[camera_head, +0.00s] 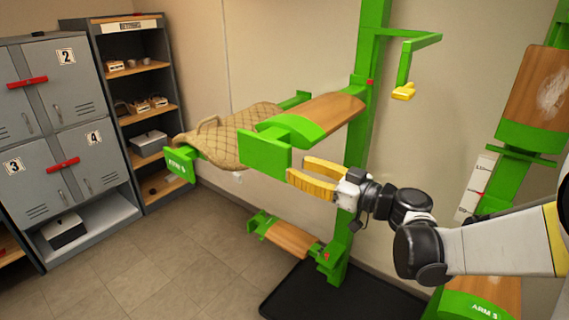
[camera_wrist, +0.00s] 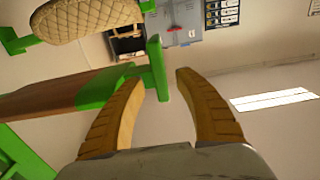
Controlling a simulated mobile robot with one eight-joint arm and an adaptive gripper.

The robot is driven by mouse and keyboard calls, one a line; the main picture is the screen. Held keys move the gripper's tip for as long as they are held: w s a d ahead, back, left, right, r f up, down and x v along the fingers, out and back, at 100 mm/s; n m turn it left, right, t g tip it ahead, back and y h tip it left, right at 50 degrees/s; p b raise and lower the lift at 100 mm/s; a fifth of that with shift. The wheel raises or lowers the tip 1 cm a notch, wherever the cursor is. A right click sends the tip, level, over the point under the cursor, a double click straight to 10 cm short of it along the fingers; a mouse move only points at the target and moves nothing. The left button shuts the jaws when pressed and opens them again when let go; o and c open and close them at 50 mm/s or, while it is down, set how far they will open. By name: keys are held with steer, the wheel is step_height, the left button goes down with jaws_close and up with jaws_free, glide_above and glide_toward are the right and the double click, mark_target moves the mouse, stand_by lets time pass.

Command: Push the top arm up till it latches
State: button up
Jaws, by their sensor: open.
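A wood-topped green arm (camera_head: 325,112) sticks out level from the green post (camera_head: 364,130) in the head view, with a green end plate (camera_head: 264,152). It seems to be the top arm on this post, but I cannot be sure. My gripper (camera_head: 297,169) is open and empty beside the end plate, just right of and below it. In the wrist view, the end plate (camera_wrist: 158,68) shows edge-on between my open fingertips (camera_wrist: 157,82), and the wooden top (camera_wrist: 60,98) runs off to the left. I cannot tell whether my fingers touch the plate.
A quilted tan saddle pad (camera_head: 225,135) lies on a neighbouring arm marked ARM 5 (camera_head: 178,166). A low arm (camera_head: 290,238) sits beneath, above a black base mat (camera_head: 335,298). A yellow knob (camera_head: 404,91) hangs from a green bracket. Lockers (camera_head: 62,120) and shelves stand left; floor between is clear.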

mark_target(290, 165)
steer(key=x, duration=0.5)
steer(key=shift+w, duration=0.15)
steer(key=shift+c, duration=0.5)
steer(key=shift+d, duration=0.1)
jaws_close()
